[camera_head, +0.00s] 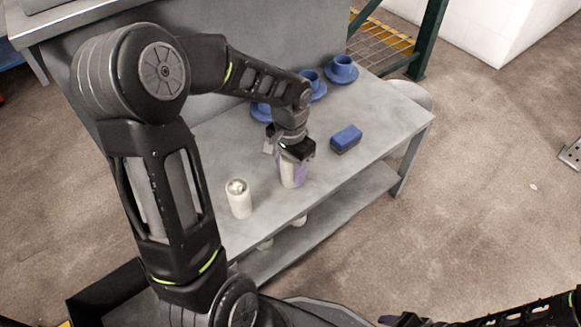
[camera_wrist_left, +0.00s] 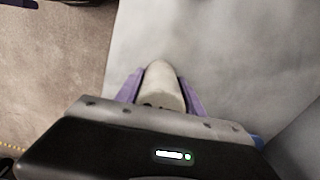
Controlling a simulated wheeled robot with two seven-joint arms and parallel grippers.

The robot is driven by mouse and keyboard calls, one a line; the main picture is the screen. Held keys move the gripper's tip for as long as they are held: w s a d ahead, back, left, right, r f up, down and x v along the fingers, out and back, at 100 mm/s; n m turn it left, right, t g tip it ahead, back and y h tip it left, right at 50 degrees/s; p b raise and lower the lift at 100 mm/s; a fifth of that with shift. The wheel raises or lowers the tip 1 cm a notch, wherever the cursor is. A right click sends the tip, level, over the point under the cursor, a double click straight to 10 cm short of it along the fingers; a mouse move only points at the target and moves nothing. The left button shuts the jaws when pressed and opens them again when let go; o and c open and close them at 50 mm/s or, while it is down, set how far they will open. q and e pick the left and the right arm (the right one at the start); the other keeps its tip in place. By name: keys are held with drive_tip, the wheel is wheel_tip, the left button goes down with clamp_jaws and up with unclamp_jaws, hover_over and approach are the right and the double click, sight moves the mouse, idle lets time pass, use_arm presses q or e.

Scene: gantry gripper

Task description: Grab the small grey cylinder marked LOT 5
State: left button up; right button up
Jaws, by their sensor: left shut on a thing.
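My left gripper (camera_head: 291,168) is shut on a pale grey cylinder (camera_head: 289,178), with its purple fingers on either side. The cylinder also shows between the fingers in the left wrist view (camera_wrist_left: 160,88). It is upright over the grey table; whether its base touches the top I cannot tell. No lettering is legible on it. A second pale cylinder (camera_head: 239,202) stands upright on the table to the left, with no readable marking. My right gripper (camera_head: 390,320) is only partly in view at the bottom edge, and its jaws cannot be made out.
The grey table (camera_head: 345,180) has a lower shelf with pale objects partly hidden. A blue block (camera_head: 346,138) lies right of the held cylinder. Blue cups on saucers (camera_head: 341,70) stand at the back. The table's right end is clear.

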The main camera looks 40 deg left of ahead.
use_arm(q)
clamp_jaws()
wheel_tip(320, 180, up, 9)
drive_tip(key=p, duration=0.4)
drive_tip(key=shift+r, duration=0.55)
idle(0.3)
